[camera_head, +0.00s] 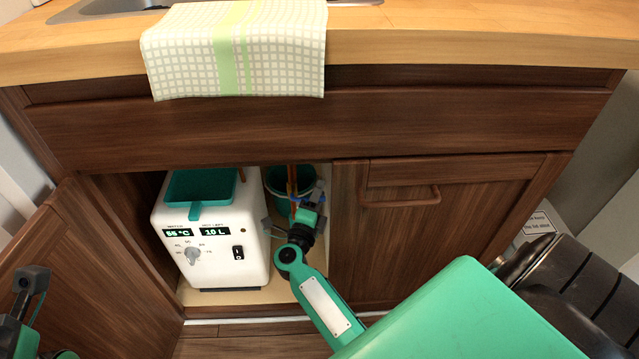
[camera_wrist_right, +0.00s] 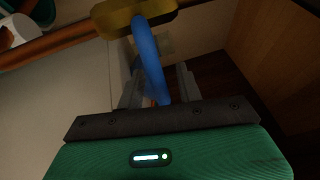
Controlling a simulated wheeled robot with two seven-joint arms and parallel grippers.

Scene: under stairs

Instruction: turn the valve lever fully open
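The blue valve lever (camera_wrist_right: 152,62) sits on a brass valve body (camera_wrist_right: 133,16) on a copper pipe (camera_wrist_right: 60,48) in the right wrist view. My right gripper (camera_wrist_right: 160,85) is open, with one grey finger on each side of the lever. In the head view my right gripper (camera_head: 310,203) reaches into the open cabinet, at the small blue lever (camera_head: 318,188).
A white water heater (camera_head: 213,243) with a teal tray stands just left of my right gripper. A green bucket (camera_head: 280,183) is behind it. The left cabinet door (camera_head: 95,265) is open, the right door (camera_head: 425,235) shut. A checked towel (camera_head: 240,50) hangs over the counter edge.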

